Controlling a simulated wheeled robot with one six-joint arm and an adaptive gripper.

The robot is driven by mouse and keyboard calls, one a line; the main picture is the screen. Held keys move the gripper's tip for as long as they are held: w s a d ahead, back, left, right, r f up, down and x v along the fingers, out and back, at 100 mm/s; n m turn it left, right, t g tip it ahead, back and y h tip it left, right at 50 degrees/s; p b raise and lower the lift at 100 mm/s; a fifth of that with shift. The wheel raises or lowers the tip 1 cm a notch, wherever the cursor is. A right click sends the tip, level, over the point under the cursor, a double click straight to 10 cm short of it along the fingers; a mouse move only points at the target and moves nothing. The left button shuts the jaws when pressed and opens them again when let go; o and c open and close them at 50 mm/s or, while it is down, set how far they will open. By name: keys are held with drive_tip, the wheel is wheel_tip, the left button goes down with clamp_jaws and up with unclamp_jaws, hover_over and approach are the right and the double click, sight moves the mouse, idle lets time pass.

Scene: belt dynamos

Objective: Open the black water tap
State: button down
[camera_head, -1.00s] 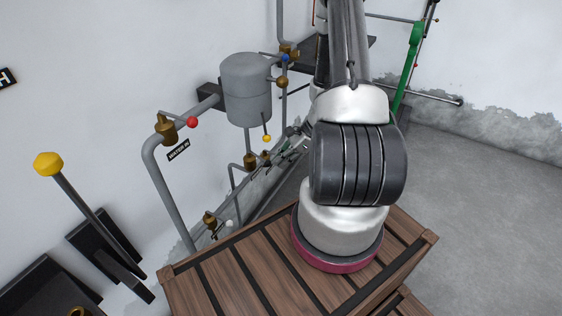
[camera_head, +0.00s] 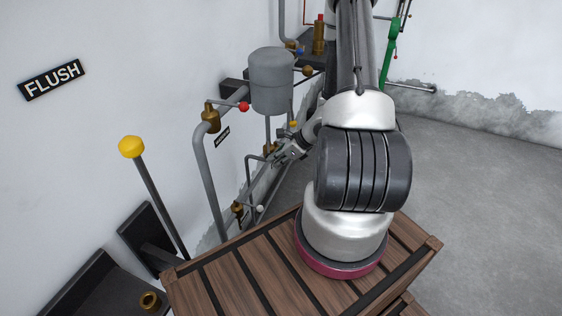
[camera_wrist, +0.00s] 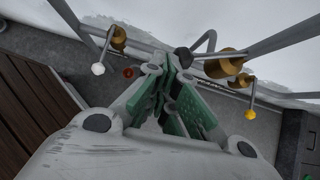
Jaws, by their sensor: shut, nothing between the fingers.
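A black round knob (camera_wrist: 183,57) shows in the wrist view just past my fingertips, beside a brass valve (camera_wrist: 224,65) on the grey pipe. It appears to be the black tap's handle end; I cannot tell whether my fingers touch it. My gripper (camera_wrist: 171,72) is shut and empty, with its green-padded fingers pointing towards the pipe. In the head view my gripper (camera_head: 280,156) is small, beside the lower pipes under the grey tank (camera_head: 272,82). The black knob cannot be made out there.
A white-knobbed tap (camera_wrist: 98,69) is left of my gripper and a yellow-knobbed tap (camera_wrist: 250,114) right of it. A red-knobbed tap (camera_head: 244,106) sits higher on the pipe. A yellow-topped lever (camera_head: 131,147) stands left. Open floor (camera_head: 480,200) lies right.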

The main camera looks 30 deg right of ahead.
drive_tip(key=shift+w+a, duration=0.45)
drive_tip(key=shift+a, duration=0.35)
drive_tip(key=shift+w+a, duration=0.4)
drive_tip(key=shift+a, duration=0.35)
drive_tip(key=shift+w, duration=0.1)
